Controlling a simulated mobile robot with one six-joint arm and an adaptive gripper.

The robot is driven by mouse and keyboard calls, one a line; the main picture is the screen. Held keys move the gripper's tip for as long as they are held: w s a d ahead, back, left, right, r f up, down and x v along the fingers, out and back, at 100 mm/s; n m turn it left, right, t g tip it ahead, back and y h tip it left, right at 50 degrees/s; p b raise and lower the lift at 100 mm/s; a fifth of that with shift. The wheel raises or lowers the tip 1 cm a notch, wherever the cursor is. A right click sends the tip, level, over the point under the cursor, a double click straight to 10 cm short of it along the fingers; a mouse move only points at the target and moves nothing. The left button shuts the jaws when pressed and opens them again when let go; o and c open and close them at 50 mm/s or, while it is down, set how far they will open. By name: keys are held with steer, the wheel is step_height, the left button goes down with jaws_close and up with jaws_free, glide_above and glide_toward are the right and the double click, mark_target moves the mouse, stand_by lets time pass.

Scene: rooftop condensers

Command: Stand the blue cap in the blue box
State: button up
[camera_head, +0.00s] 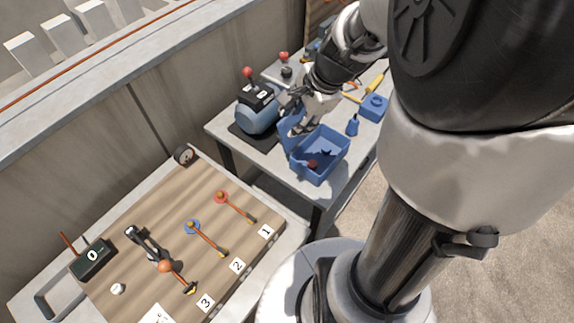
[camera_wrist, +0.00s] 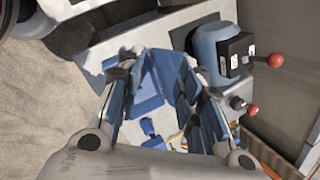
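The blue box (camera_head: 335,171) is an open tray near the table's front edge. A small dark blue piece (camera_head: 326,153) and a reddish-brown piece (camera_head: 312,163) lie inside it. A small blue piece with a narrow top (camera_head: 352,126) stands right of the box; it also shows in the wrist view (camera_wrist: 149,128). I cannot tell which blue piece is the cap.
A blue motor (camera_head: 258,117) with a red-knobbed lever stands left of my gripper; it also shows in the wrist view (camera_wrist: 208,50). A blue block (camera_head: 374,108) and a yellow-handled tool (camera_head: 375,84) lie behind. A wooden board (camera_head: 150,215) with several tools is nearer.

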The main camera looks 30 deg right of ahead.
steer(key=s+a+r+n, duration=0.4)
steer(key=s+a+n, duration=0.2)
steer(key=s+n, duration=0.2)
steer(key=s+a+r+n+h, duration=0.1)
steer(key=s+a+r+n, duration=0.3)
steer(key=s+a+n, duration=0.3)
steer(key=s+n, duration=0.1)
steer(key=n, duration=0.3)
steer(key=shift+r+n+h, duration=0.25)
steer(key=shift+n+h, duration=0.05)
steer(key=shift+n, duration=0.1)
steer(key=shift+d, duration=0.1)
